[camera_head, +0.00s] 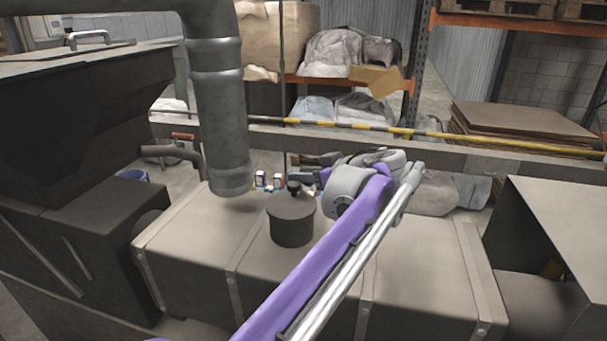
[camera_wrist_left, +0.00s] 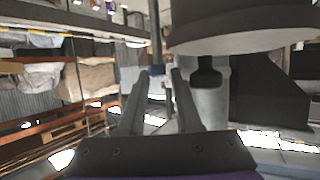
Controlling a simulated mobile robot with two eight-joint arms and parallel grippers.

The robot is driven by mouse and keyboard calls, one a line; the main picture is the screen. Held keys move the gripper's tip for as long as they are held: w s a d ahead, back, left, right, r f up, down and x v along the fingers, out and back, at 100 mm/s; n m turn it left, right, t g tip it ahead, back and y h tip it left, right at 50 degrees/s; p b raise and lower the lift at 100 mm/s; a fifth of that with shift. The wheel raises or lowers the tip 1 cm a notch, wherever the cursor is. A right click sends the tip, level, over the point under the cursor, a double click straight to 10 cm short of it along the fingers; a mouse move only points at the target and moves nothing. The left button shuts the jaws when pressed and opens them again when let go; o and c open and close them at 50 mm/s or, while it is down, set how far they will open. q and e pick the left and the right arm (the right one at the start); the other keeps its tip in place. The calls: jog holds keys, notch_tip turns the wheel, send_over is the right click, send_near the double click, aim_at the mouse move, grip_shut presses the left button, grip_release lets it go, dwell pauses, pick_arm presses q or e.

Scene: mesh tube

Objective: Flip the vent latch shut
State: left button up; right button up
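A dark round drum (camera_head: 292,222) with a small black knob (camera_head: 293,187) on top stands on the long grey casing. A thin dark upright rod (camera_head: 282,85) comes down behind it. I cannot clearly tell which part is the vent latch. In the left wrist view the drum (camera_wrist_left: 240,28) and knob (camera_wrist_left: 208,76) show upside down, right of the fingers. A dark bar with a bluish end (camera_wrist_left: 156,71) shows between the fingertips; contact cannot be told. My right gripper is not in view.
A thick grey pipe (camera_head: 219,110) hangs just left of the gripper. The long casing (camera_head: 420,260) lies below. A yellow-black striped rail (camera_head: 370,127) and shelving with wrapped goods (camera_head: 335,50) are behind. Dark machinery (camera_head: 80,130) stands at left.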

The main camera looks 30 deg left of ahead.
pick_arm(q)
grip_shut()
jog(key=shift+s+m+t+h, duration=0.1)
jog(key=shift+m+t+h, duration=0.2)
jog(key=shift+m+t, duration=0.45)
grip_release()
